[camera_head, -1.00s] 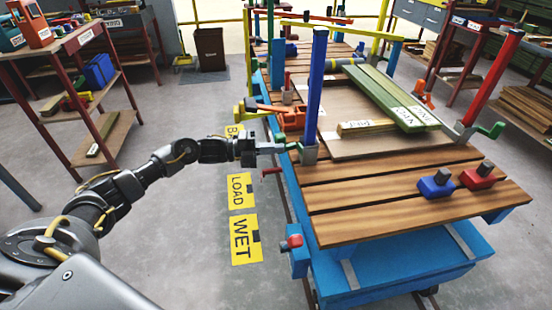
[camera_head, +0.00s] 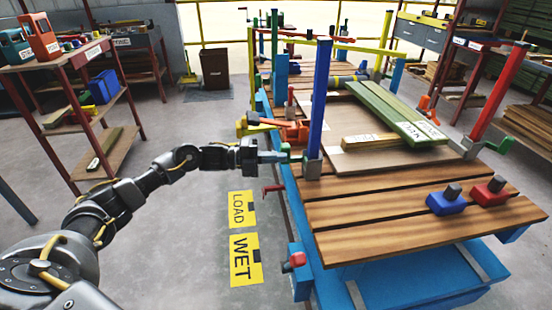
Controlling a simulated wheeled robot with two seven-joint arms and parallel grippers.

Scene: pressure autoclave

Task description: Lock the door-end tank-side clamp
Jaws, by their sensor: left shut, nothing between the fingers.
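A tall blue post (camera_head: 320,90) stands at the near left of the wooden-decked cart, with a grey clamp bracket (camera_head: 312,168) at its foot. A green handle (camera_head: 291,154) sticks out left from the bracket, partly hidden by my fingers. My left gripper (camera_head: 280,157) is shut, with its tips at or just beside this handle; I cannot tell whether they touch. A red post (camera_head: 500,90) stands on the right side, with its own grey bracket (camera_head: 469,147) and green handle (camera_head: 497,144). Which of these is the door-end tank-side clamp is not marked. My right gripper is not in view.
Green boards (camera_head: 400,110) and a labelled timber (camera_head: 372,141) lie on the cart deck (camera_head: 400,216). Blue (camera_head: 446,202) and red (camera_head: 490,190) blocks sit near its front. An orange clamp part (camera_head: 292,133) is behind my gripper. Floor left of the cart, with yellow signs (camera_head: 243,258), is clear.

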